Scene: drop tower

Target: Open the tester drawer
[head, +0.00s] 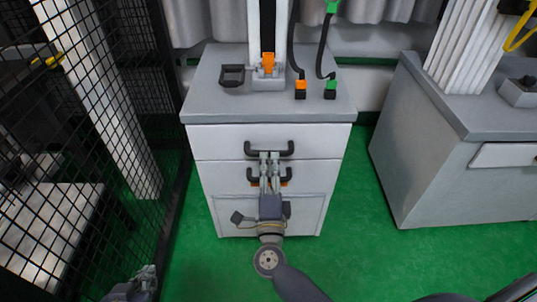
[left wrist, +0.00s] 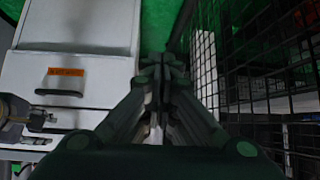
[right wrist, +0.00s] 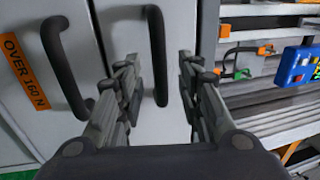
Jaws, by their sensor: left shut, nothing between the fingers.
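A grey cabinet (head: 335,107) carries an upper drawer (head: 222,142) and a lower drawer (head: 215,174), each with a dark bar handle. Both drawers look closed. My right gripper (head: 269,157) is at the upper drawer front, over part of the handles. In the right wrist view its fingers (right wrist: 160,72) are spread, with the upper handle (right wrist: 158,60) showing between them; contact cannot be told. The lower handle (right wrist: 65,65) lies left of the fingers, beside an orange "OVER 160 N" label (right wrist: 24,72). My left gripper (head: 148,277) is shut and empty, low at the left, away from the cabinet.
A black mesh fence (head: 90,130) stands at the left, close to my left gripper. A second grey cabinet (head: 420,150) stands at the right. A column with an orange part (head: 268,62) and a dark tray (head: 232,75) are on the top. Green floor (head: 355,235) is clear between the cabinets.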

